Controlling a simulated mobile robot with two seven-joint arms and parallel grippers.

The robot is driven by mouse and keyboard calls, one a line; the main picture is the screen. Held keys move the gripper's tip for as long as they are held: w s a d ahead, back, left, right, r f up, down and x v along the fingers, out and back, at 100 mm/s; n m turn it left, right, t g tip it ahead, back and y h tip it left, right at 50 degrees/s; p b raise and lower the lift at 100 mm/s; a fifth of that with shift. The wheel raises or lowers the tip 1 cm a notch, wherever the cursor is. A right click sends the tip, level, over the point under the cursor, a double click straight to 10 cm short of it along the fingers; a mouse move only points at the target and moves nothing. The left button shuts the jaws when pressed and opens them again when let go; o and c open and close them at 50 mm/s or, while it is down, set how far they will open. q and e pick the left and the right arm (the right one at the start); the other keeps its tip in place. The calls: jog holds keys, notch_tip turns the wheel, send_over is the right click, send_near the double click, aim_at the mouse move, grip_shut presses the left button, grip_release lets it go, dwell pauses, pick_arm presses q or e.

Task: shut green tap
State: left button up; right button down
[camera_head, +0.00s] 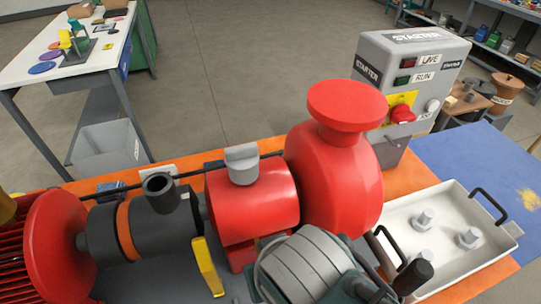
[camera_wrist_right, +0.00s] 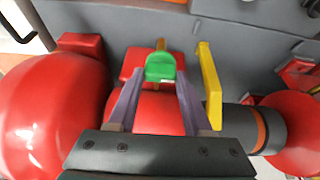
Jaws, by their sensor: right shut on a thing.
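The green tap (camera_wrist_right: 160,67) shows in the right wrist view, in front of the red pump body, with a short brass-coloured stem just beyond it. My right gripper (camera_wrist_right: 160,76) is shut on the green tap, with one finger on each side of it. In the head view my right arm (camera_head: 310,266) comes in from the bottom and hides the tap and the fingertips. My left gripper is not in view.
A yellow lever (camera_wrist_right: 209,86) stands close to the right finger; it also shows in the head view (camera_head: 207,267). The large red pump casing (camera_head: 335,165) rises beside my right arm. A grey starter box (camera_head: 408,80) stands behind. A white tray (camera_head: 440,205) lies to the right.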

jog(key=shift+m, duration=0.3)
jog(key=shift+c, duration=1.6)
grip_release()
jog(key=p+v, duration=0.3)
jog(key=v, duration=0.7)
jog(key=shift+a+p, duration=0.2)
jog(key=shift+p, duration=0.2)
